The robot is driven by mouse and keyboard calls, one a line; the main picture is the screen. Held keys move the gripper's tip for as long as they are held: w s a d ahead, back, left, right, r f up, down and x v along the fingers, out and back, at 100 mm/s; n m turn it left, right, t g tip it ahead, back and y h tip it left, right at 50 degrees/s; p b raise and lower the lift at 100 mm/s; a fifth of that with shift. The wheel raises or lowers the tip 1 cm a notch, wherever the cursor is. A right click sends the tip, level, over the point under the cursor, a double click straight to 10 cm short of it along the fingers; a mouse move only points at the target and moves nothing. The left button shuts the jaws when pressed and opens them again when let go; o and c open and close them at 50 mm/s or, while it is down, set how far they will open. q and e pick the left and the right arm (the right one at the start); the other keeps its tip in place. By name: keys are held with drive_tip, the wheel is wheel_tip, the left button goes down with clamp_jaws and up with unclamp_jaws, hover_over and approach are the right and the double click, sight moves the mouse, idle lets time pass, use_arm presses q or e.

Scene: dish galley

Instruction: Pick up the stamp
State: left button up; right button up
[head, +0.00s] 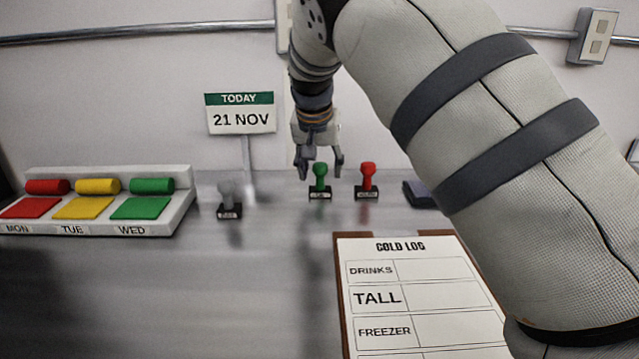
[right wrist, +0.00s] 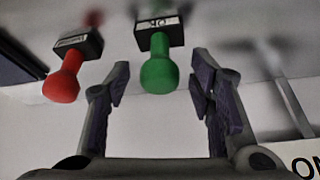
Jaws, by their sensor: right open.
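Three stamps stand upright on the steel counter: one with a grey handle (head: 229,199), one with a green handle (head: 320,182) and one with a red handle (head: 367,180). My right gripper (head: 320,170) is open and points down at the green stamp. In the right wrist view the green stamp's knob (right wrist: 159,74) shows between the two open fingers (right wrist: 160,85), near their tips, with no clear contact. The red stamp (right wrist: 64,82) stands outside the fingers, on the left in that view. My left gripper is in neither view.
A clipboard with a "COLD LOG" sheet (head: 420,295) lies in front. A dark pad (head: 418,195) lies right of the red stamp, partly behind my arm. A "TODAY 21 NOV" sign (head: 240,115) stands behind. A rack of coloured labels (head: 180,205) is at left.

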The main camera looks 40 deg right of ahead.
drive_tip(key=shift+r, duration=0.15)
clamp_jaws()
